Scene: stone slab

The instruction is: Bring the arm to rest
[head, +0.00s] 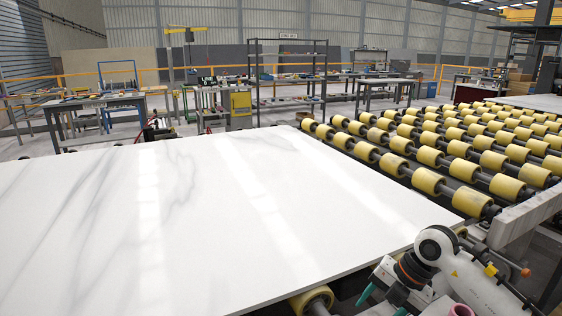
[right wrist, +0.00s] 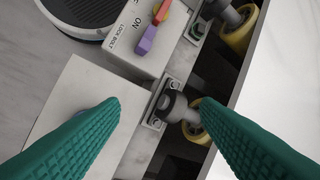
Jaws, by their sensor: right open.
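My right arm comes in at the lower right of the head view, bent, beside the slab's near right edge. My right gripper (head: 381,302) shows two green fingers pointing down there. In the right wrist view the gripper (right wrist: 158,108) is open, its green ribbed fingers wide apart with nothing held between them. Below and beyond the fingers is a grey box (right wrist: 128,38) marked LOCK BOLT and ON. My left gripper is not in view.
A large white veined stone slab (head: 190,215) lies flat, filling the left and middle. Yellow rollers (head: 427,181) run in rows at the right. A roller bracket (right wrist: 168,103) lies below my fingers. Workbenches (head: 95,103) and a shelf rack (head: 288,75) stand far back.

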